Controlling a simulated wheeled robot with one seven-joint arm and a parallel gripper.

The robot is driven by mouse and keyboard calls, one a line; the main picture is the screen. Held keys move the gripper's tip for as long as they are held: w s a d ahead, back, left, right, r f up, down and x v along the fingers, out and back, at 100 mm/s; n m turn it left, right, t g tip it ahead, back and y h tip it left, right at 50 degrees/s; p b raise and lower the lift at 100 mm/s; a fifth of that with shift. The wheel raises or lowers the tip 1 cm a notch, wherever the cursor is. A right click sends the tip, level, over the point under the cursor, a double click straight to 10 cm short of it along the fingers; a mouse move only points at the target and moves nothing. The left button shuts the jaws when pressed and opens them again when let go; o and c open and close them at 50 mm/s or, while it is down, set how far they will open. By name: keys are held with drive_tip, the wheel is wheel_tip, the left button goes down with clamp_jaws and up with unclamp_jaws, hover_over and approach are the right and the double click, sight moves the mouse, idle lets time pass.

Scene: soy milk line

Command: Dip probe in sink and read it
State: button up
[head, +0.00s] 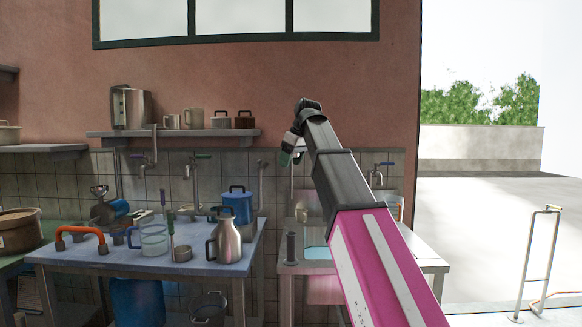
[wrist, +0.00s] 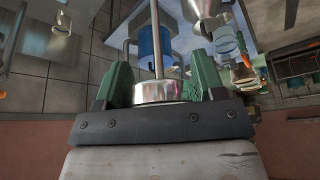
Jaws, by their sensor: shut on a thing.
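My gripper (head: 289,157) is raised in front of the tiled wall, above the left part of the sink unit (head: 430,259). In the wrist view its green fingers (wrist: 162,80) are shut on the round metal head of the probe (wrist: 157,92). The probe's thin rod runs straight out from between the fingers. The sink's light blue basin area (head: 318,253) shows to the left of my arm. My arm hides much of the sink. No reading is visible on the probe.
A table (head: 130,262) on the left holds a steel jug (head: 226,240), a glass measuring jug (head: 153,240) and a blue pot (head: 237,206). A tap (head: 378,172) is on the wall right of my arm. A shelf (head: 180,133) with cups is behind. Open floor lies right.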

drive_tip(key=shift+r, duration=3.65)
drive_tip(key=w+d+f+m+t+h, duration=0.1)
drive_tip(key=w+d+f+m, duration=0.25)
drive_tip(key=d+f, duration=0.4)
drive_tip(key=w+d+f+m+h, duration=0.15)
drive_tip(key=w+d+f, duration=0.3)
drive_tip(key=f, duration=0.65)
drive_tip(key=w+d+f+m+t+h, duration=0.1)
drive_tip(key=w+d+f+m, duration=0.25)
drive_tip(key=d+f, duration=0.4)
wheel_tip(320, 180, down, 19)
drive_tip(key=a, duration=0.1)
drive_tip(key=shift+s+a, duration=0.15)
drive_tip(key=shift+a, duration=0.05)
drive_tip(key=shift+m+y, duration=0.25)
idle(0.4)
